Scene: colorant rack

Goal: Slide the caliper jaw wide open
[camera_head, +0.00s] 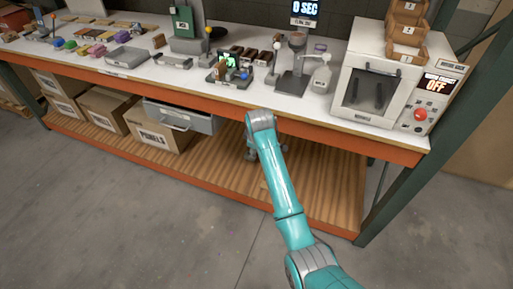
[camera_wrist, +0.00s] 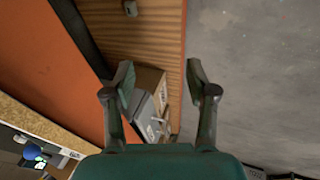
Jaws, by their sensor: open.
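I cannot make out the caliper for certain in either view. A small grey device with a dark plate (camera_head: 172,61) lies near the front of the bench in the head view, but it is too small to identify. My gripper (camera_wrist: 158,82) is open and empty in the wrist view, its two dark fingers spread apart. In the head view my gripper (camera_head: 251,154) hangs low in front of the bench's orange front beam, partly hidden by my wrist. It is away from the things on the bench top and touches none of them.
The orange bench beam (camera_head: 200,100) lies between my gripper and the bench top. Below are a wooden shelf (camera_head: 325,190), a grey drawer (camera_head: 185,116) and cardboard boxes (camera_head: 150,132). The floor is clear.

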